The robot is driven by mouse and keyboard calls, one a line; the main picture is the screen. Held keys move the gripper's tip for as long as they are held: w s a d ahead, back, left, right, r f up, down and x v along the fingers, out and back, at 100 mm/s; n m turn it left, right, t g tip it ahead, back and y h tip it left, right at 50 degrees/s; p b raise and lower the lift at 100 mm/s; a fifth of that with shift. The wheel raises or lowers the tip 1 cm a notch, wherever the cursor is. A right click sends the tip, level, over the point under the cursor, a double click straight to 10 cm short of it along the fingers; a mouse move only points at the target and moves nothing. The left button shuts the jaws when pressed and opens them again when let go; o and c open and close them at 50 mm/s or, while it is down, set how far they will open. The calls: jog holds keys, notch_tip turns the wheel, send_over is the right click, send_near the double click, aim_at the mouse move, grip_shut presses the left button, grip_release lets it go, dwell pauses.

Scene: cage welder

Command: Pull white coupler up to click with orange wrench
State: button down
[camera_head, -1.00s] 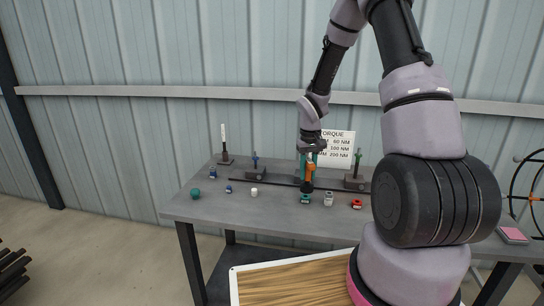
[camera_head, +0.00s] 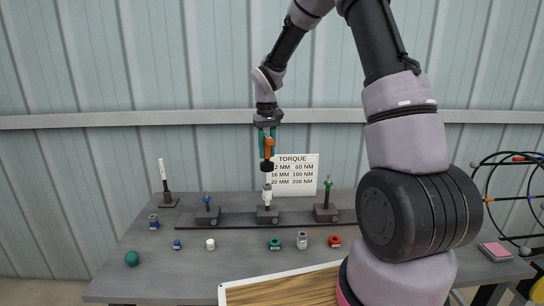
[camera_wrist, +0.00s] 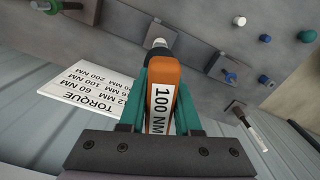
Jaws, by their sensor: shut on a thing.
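My gripper (camera_head: 266,133) has teal fingers shut on an orange wrench (camera_head: 268,147), upright with its black head (camera_head: 267,165) pointing down. In the wrist view the wrench (camera_wrist: 161,90) carries a "100 NM" label between the fingers. The white coupler (camera_head: 267,192) stands upright on the middle dark block (camera_head: 268,216), just below the wrench head. A small gap seems to show between them in the head view; in the wrist view the wrench hides most of what lies beyond its head.
A block with a blue coupler (camera_head: 207,200) stands left, one with a green coupler (camera_head: 327,190) right. A white-handled tool (camera_head: 163,173) is farther left. Small coloured sockets, such as a red one (camera_head: 334,241), lie in front. A torque sign (camera_head: 293,174) stands behind.

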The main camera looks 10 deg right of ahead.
aim_at(267, 162)
dwell(0.4)
jog(key=shift+f, duration=2.25)
jog(key=shift+f, duration=0.15)
jog(key=shift+f, duration=0.6)
jog(key=shift+f, duration=0.25)
jog(key=shift+f, duration=0.3)
jog(key=m, duration=0.9)
jog(key=shift+m, duration=0.9)
